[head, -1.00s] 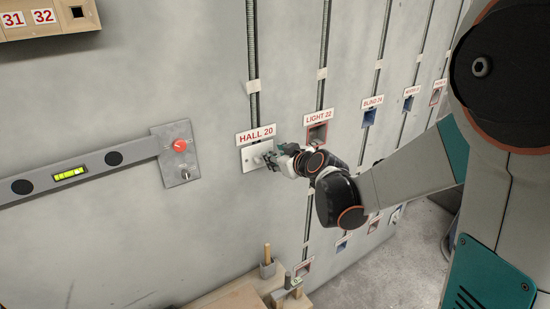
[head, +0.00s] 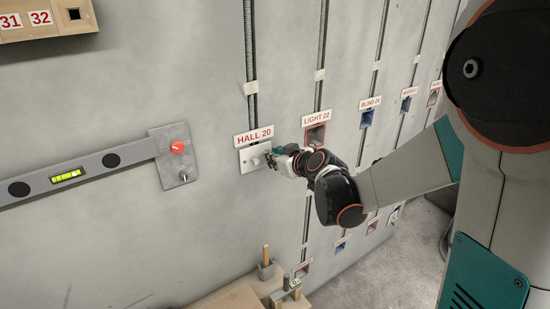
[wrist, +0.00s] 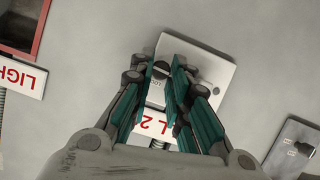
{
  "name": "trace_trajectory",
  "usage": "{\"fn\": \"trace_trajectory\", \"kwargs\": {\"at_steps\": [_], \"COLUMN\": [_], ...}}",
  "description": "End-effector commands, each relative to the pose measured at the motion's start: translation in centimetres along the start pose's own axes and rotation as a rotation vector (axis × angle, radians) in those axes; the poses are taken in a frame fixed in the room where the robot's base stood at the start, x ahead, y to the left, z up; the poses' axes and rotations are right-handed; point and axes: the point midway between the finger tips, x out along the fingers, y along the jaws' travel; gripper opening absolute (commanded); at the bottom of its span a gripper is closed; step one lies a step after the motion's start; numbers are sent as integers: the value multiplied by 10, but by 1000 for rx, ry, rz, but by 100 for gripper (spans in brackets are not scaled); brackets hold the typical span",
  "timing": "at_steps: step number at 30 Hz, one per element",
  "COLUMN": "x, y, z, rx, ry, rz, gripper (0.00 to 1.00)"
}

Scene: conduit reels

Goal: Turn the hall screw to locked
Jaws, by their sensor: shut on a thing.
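The hall plate (head: 253,159) is a white plate on the wall under the red-lettered HALL 20 label (head: 254,136). My gripper (head: 270,158) is at its right side. In the wrist view my gripper (wrist: 166,70) has its teal-lined fingers closed around the hall screw (wrist: 160,70), a small dark-slotted knob on the white plate (wrist: 214,72). Part of a word, seemingly "LOC", shows between the fingers. The fingers cover much of the screw and its markings, so I cannot tell which setting it points to.
A panel (head: 174,155) with a red button and a small switch is to the left, beside a grey level (head: 70,177). The LIGHT 22 box (head: 316,134) is close on the right. A wooden bench (head: 225,296) stands below.

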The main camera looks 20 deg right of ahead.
Motion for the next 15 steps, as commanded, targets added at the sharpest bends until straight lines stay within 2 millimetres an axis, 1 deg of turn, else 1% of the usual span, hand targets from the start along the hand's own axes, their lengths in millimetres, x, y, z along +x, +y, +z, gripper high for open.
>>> {"fn": "trace_trajectory", "kwargs": {"at_steps": [8,15], "x": [0,1], "y": [4,7], "z": [1,2], "rx": [187,398], "ry": [0,0], "rz": [-76,-163], "gripper": [0,0]}}
